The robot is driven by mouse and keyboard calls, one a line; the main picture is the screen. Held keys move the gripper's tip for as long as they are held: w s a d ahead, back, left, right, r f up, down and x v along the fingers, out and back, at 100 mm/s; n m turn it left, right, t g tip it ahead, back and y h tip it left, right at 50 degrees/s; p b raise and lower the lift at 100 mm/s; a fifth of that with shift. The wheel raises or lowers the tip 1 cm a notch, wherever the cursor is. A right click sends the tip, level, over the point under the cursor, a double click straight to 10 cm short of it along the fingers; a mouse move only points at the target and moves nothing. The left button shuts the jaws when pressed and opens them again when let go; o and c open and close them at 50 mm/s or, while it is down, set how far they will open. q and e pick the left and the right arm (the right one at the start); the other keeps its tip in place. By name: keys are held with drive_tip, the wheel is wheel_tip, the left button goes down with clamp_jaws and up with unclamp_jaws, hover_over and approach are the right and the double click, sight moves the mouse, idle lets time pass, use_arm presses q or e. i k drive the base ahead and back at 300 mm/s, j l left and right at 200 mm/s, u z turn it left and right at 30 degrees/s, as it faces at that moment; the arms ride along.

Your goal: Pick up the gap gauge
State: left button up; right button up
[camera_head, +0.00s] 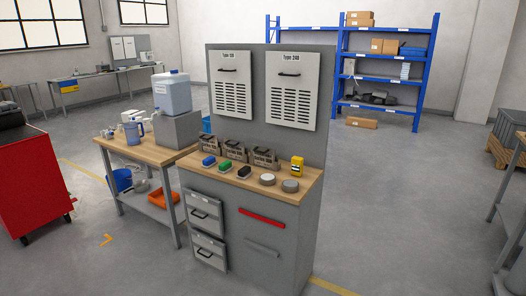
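Neither of my grippers is in view. I cannot tell for certain which object is the gap gauge. A grey workbench with a wooden top (222,177) stands in the middle. On its top are a small yellow device (297,167) with a dark face, standing upright at the back right, and two round grey pieces (267,180) (290,186) near the front right. Blue (208,161), green (225,166) and black (244,172) small blocks lie in a row at the front left. Several small grey-brown boxes (236,153) stand behind them.
The workbench has a grey back panel with two vented doors (232,85) (291,88) and drawers (206,212) below. A side table (150,151) with a water container (172,93) adjoins it left. A red cabinet (35,185) stands far left. Floor in front right is clear.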

sight(297, 162)
drive_tip(key=i+j+u, duration=0.1)
drive_tip(key=i+u, duration=0.25)
drive_tip(key=i, duration=0.2)
drive_tip(key=i+u, duration=0.4)
drive_tip(key=i, duration=0.15)
